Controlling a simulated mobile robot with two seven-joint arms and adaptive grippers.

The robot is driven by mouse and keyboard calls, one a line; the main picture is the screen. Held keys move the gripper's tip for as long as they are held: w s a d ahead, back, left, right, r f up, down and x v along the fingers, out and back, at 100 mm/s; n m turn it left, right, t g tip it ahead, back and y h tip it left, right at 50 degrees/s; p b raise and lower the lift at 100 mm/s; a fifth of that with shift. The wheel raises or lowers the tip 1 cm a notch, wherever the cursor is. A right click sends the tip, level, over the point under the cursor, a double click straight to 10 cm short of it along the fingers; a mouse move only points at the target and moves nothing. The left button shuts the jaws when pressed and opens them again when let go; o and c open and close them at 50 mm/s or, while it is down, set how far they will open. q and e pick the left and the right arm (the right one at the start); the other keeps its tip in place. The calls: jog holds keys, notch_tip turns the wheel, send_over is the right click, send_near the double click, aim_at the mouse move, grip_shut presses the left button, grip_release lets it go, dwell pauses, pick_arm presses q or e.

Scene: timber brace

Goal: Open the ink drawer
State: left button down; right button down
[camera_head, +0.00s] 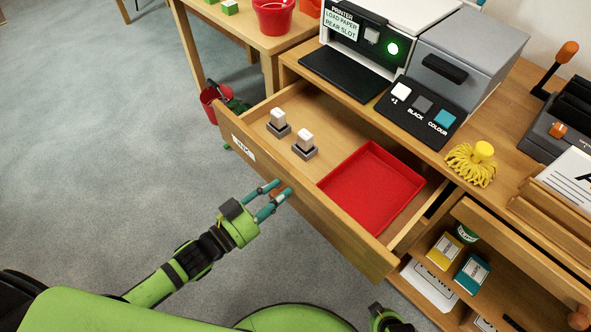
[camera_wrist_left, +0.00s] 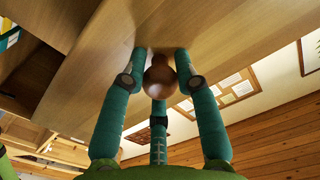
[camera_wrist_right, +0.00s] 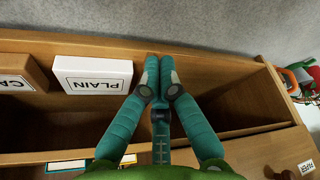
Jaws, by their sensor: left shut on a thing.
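The wooden drawer (camera_head: 312,217) under the printer stands pulled far out, its inside showing from above. Its front carries a small white label (camera_head: 243,148), hard to read at this angle. Inside are two white-topped grey pieces (camera_head: 279,122) (camera_head: 305,144) and a red tray (camera_head: 372,188). My left gripper (camera_head: 275,193) is at the drawer's front face. In the left wrist view its fingers (camera_wrist_left: 160,72) are shut around a round brown wooden knob (camera_wrist_left: 160,80). My right gripper (camera_wrist_right: 158,68) has its fingertips together with nothing between them.
The printer (camera_head: 365,40) and its button panel (camera_head: 422,110) stand on the desk above. A yellow brush-like thing (camera_head: 472,165) is to the right. An open compartment below holds a yellow box (camera_head: 444,250) and a teal box (camera_head: 473,273). A white PLAIN box (camera_wrist_right: 93,75) shows near my right gripper. Carpet lies clear at left.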

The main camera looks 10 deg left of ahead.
pick_arm(q)
jog(key=p+v, duration=0.1)
jog(key=v, duration=0.5)
jog(key=shift+s+a+p, duration=0.15)
jog(key=shift+s+p, duration=0.05)
jog(key=shift+p, duration=0.2)
pick_arm(e)
jog(key=shift+w+d+f+t, duration=0.1)
jog(key=shift+w+d+t, duration=0.2)
jog(key=shift+t, duration=0.3)
pick_arm(q)
jog(key=c, duration=0.9)
grip_release()
pick_arm(e)
jog(key=shift+s, duration=0.1)
pick_arm(q)
jog(key=v, duration=1.2)
